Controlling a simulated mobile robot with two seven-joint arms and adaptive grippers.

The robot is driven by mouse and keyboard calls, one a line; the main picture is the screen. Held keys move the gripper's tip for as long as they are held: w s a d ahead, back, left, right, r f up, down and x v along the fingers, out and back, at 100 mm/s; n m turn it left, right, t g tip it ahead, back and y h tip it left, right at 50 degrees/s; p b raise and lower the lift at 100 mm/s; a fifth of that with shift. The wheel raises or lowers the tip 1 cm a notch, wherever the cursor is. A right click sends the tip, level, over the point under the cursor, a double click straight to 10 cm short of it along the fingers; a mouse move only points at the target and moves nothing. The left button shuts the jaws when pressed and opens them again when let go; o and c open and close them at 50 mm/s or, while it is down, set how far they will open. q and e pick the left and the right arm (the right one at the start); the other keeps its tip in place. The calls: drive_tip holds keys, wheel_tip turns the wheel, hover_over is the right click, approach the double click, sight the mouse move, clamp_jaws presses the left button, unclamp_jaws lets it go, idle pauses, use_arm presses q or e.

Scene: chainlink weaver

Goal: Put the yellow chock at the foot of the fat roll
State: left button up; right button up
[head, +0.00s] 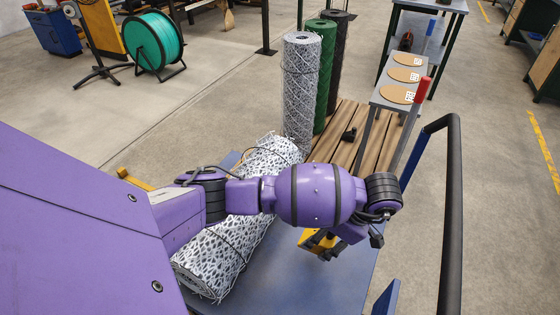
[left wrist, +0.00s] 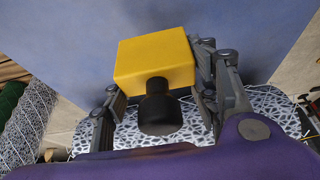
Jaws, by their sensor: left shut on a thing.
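The fat roll (head: 215,255) is a thick white and grey mesh roll lying on a blue bed; my left arm crosses in front of part of it. The yellow chock (head: 315,239) is a yellow block with a black knob, to the right of the roll and partly hidden by my wrist. My left gripper (head: 334,246) is shut on it. In the left wrist view the chock (left wrist: 155,60) is between the fingers, with its black knob (left wrist: 158,108) towards me. The fat roll (left wrist: 265,104) shows behind the gripper. I cannot tell the chock's exact height above the bed. My right gripper is out of view.
Grey, green and dark mesh rolls (head: 325,75) stand upright on a wooden slatted deck (head: 350,130) behind. A narrow grey stand (head: 400,85) with tan discs is at the right. Another yellow piece (head: 135,180) lies left of the roll. The blue bed (head: 310,285) is clear in front.

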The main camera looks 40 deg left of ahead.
use_arm(q)
drive_tip(key=a+f, duration=0.1)
drive_tip(key=a, duration=0.1)
drive_tip(key=s+a+f, duration=0.1)
drive_tip(key=a+f, duration=0.1)
drive_tip(key=a, duration=0.1)
drive_tip(key=s+a+f, duration=0.1)
drive_tip(key=a, duration=0.2)
drive_tip(key=shift+a+f, duration=0.2)
drive_tip(key=a+f, duration=0.1)
drive_tip(key=s+a+f, duration=0.1)
drive_tip(key=a, duration=0.1)
drive_tip(key=shift+f, duration=0.1)
drive_tip(key=shift+a+f, duration=0.15)
drive_tip(key=shift+f, duration=0.2)
drive_tip(key=o, duration=1.5)
drive_tip(key=shift+c, duration=0.2)
drive_tip(key=shift+r, duration=0.15)
